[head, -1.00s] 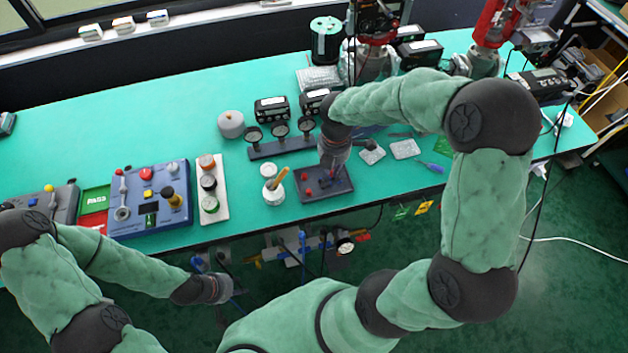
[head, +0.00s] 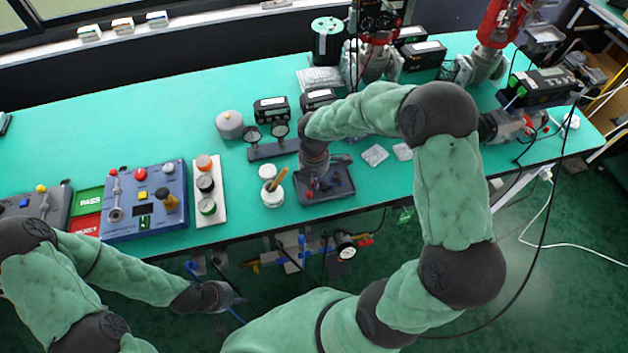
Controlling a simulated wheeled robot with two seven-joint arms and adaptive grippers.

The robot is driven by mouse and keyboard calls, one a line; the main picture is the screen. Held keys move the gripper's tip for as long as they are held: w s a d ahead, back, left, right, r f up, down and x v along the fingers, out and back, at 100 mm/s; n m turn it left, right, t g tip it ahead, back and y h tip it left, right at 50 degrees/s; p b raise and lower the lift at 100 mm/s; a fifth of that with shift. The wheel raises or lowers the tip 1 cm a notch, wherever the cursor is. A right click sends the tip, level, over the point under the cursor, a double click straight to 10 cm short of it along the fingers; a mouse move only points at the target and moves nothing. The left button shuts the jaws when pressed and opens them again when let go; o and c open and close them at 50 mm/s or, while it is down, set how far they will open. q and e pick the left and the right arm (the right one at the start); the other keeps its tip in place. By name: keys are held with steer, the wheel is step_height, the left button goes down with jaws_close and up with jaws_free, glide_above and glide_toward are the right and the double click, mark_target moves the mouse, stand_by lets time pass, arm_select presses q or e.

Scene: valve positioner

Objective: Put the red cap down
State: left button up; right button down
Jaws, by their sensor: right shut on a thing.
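A dark shallow tray (head: 342,189) lies near the front edge of the green bench. My right gripper (head: 316,184) points down into the left half of this tray.
A white jar (head: 271,196) with a brush stands just left of the tray. A gauge stand (head: 268,151) is behind, partly hidden by my right arm. A white strip with round knobs (head: 208,215) and a blue control box (head: 146,222) lie further left. Pale pads (head: 375,155) lie behind right.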

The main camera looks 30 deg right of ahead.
steer(key=c, duration=1.6)
jaws_free()
steer(key=shift+f, duration=0.1)
step_height(320, 180, up, 12)
steer(key=p, duration=0.4)
steer(key=shift+r, duration=0.2)
